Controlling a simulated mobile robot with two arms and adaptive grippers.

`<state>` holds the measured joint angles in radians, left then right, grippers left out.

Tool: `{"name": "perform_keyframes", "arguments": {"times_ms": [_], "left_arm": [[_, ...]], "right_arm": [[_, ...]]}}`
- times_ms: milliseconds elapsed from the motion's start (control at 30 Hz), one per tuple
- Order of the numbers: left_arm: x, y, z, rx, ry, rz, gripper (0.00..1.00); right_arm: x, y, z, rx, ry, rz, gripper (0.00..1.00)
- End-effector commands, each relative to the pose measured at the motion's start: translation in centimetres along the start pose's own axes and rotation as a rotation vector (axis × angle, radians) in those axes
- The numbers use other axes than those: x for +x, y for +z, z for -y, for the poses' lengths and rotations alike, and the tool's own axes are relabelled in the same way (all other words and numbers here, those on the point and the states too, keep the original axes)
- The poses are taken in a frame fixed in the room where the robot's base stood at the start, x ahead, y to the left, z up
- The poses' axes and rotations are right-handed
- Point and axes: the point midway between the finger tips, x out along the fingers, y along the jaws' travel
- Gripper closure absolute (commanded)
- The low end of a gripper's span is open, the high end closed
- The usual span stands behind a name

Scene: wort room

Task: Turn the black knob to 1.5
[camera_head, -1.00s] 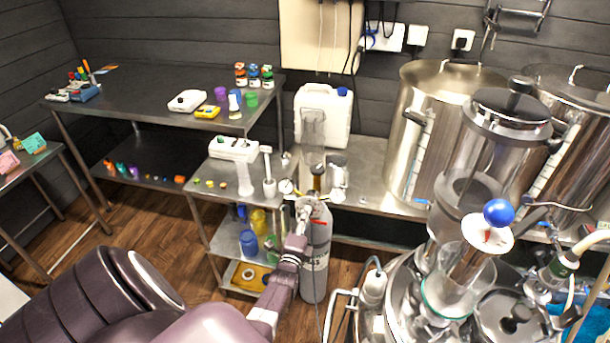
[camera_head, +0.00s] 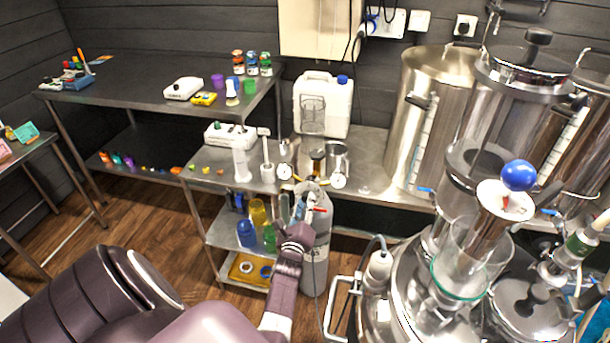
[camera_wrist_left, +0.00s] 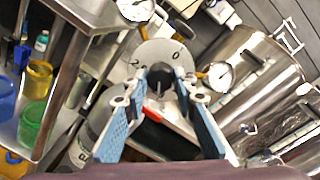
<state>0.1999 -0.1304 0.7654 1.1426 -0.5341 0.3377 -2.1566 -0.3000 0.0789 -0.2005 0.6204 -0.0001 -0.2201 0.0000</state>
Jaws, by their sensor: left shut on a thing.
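The black knob (camera_wrist_left: 159,74) is in the left wrist view, in front of a pale round dial (camera_wrist_left: 158,54) with a 0 at its upper right and a 2 at its left. My left gripper (camera_wrist_left: 162,80) is shut on the knob, its blue-padded fingers on either side. A red mark (camera_wrist_left: 153,113) shows below the knob. I cannot read the exact setting. In the head view my left gripper (camera_head: 298,232) is at the top front of the grey gas cylinder (camera_head: 315,262) and hides the knob. My right gripper is not in view.
Two round gauges (camera_head: 284,171) (camera_head: 338,180) are just above the cylinder. A shelf with coloured jars (camera_head: 246,233) stands close left. Steel brewing vessels (camera_head: 425,110) fill the right side. Wooden floor (camera_head: 150,235) is open to the left.

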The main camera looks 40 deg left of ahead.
Motion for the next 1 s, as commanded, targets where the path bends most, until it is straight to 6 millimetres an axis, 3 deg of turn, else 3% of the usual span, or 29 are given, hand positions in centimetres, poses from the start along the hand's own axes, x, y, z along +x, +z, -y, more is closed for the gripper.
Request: {"name": "perform_keyframes", "arguments": {"times_ms": [600,633,700,767,1000], "left_arm": [[-0.1,-0.22,-0.07,0.039,0.002,-0.001,0.99],[-0.1,-0.22,-0.07,0.039,0.002,-0.001,0.71],[-0.09,-0.2,-0.06,0.039,0.002,-0.001,0.64],[-0.07,-0.17,-0.05,0.038,0.001,0.0,0.57],[-0.03,-0.07,0.0,0.038,0.0,0.001,0.57]], "right_arm": [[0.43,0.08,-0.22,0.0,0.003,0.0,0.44],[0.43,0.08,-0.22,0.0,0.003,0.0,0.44],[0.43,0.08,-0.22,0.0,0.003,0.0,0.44],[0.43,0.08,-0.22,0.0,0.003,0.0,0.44],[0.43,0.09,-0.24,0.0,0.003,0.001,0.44]]}}
